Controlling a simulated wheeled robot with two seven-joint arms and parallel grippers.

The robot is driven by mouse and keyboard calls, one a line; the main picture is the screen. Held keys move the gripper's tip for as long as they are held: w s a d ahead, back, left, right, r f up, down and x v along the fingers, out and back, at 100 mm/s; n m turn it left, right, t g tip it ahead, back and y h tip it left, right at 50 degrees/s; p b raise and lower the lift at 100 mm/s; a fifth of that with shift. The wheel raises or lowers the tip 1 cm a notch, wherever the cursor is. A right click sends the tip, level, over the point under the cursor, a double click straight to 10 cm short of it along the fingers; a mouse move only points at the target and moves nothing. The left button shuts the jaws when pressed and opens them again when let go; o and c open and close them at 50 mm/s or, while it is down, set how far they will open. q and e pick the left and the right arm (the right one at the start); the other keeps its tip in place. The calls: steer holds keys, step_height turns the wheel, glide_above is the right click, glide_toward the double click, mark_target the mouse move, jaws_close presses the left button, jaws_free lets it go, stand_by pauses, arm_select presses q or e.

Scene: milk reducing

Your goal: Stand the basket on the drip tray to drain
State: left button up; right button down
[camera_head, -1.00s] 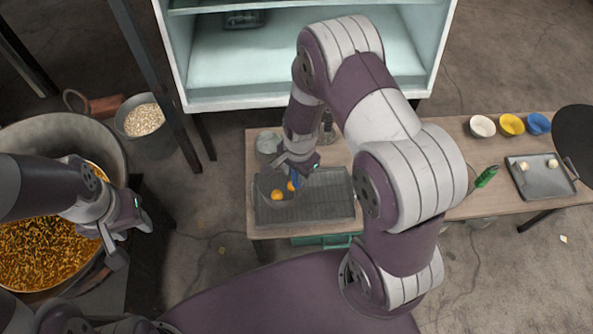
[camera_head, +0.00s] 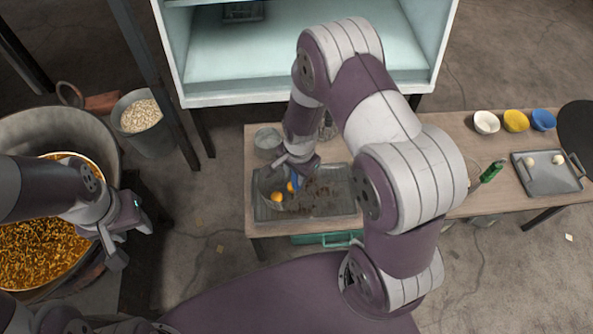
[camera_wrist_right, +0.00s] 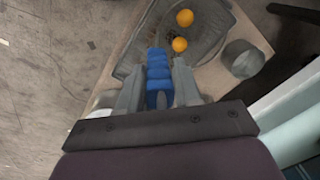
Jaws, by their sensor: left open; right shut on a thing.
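My right gripper (camera_head: 298,178) is shut on the blue handle (camera_wrist_right: 158,75) of a grey mesh basket (camera_wrist_right: 205,45). The basket is over the left part of the grey drip tray (camera_head: 335,207) on the wooden table. Its outline is faint against the tray, so I cannot tell whether it touches the tray or is quite upright. Two orange balls (camera_head: 277,200) show at the basket; they also show in the right wrist view (camera_wrist_right: 180,44). My left gripper (camera_head: 128,238) is open and empty beside the large pot at the left.
The large pot (camera_head: 100,125) holds orange-brown contents. A bucket (camera_head: 150,140) of pale bits stands behind it. A glass container (camera_head: 267,142) is behind the drip tray. Bowls (camera_head: 515,121), a green bottle (camera_head: 491,171) and another tray (camera_head: 550,186) are at the right. A pale cabinet (camera_head: 310,95) stands behind.

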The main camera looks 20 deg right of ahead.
steer(key=c, duration=0.7)
jaws_free()
steer(key=r+p, duration=0.1)
steer(key=r, duration=0.3)
steer(key=r+p, duration=0.1)
steer(key=r, duration=0.3)
steer(key=r+p, duration=0.1)
steer(key=r, duration=0.3)
steer(key=shift+s+d+r+p, duration=0.2)
steer(key=shift+s+r+p, duration=0.1)
steer(key=shift+s+p, duration=0.1)
